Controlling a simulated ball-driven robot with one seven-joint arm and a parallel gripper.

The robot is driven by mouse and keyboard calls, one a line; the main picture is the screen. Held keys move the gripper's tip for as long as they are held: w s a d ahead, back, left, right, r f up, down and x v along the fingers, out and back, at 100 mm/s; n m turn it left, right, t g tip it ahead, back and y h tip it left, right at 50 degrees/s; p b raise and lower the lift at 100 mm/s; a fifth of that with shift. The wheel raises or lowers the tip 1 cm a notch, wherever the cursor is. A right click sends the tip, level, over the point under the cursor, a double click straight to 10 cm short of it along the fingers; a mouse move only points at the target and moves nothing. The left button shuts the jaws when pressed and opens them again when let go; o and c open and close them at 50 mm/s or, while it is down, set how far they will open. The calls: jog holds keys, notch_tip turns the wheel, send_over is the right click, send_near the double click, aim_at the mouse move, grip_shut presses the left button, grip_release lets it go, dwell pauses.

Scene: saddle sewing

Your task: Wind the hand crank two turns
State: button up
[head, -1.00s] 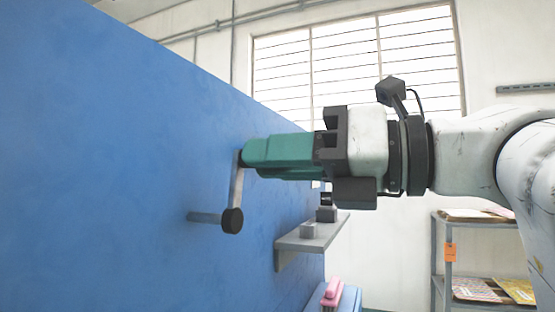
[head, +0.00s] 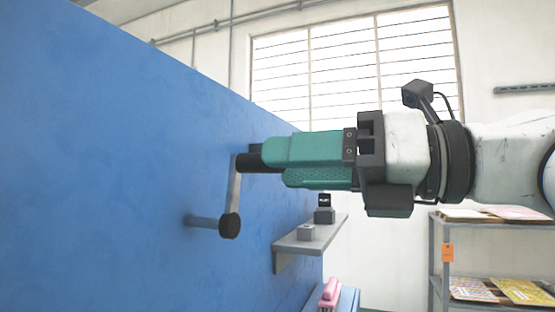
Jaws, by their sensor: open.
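The hand crank (head: 234,197) is mounted on the blue wall panel. Its grey shaft (head: 204,221) comes out of the panel to a black round hub (head: 229,226). The flat crank arm points almost straight up from the hub, with a dark handle (head: 254,162) at its top pointing right. My gripper (head: 277,164) comes in from the right with green fingers parted. Its fingertips are at the handle's outer part, and the handle's inner part is bare. The handle's right end is hidden by the fingers, so I cannot tell whether they touch it.
A small grey shelf (head: 290,247) with little blocks juts from the panel below my gripper. A pink object (head: 329,293) lies lower down. A metal rack (head: 436,262) with boards stands at right. The space left of the crank is bare panel.

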jog(key=p+v, duration=0.1)
jog(key=v, duration=0.7)
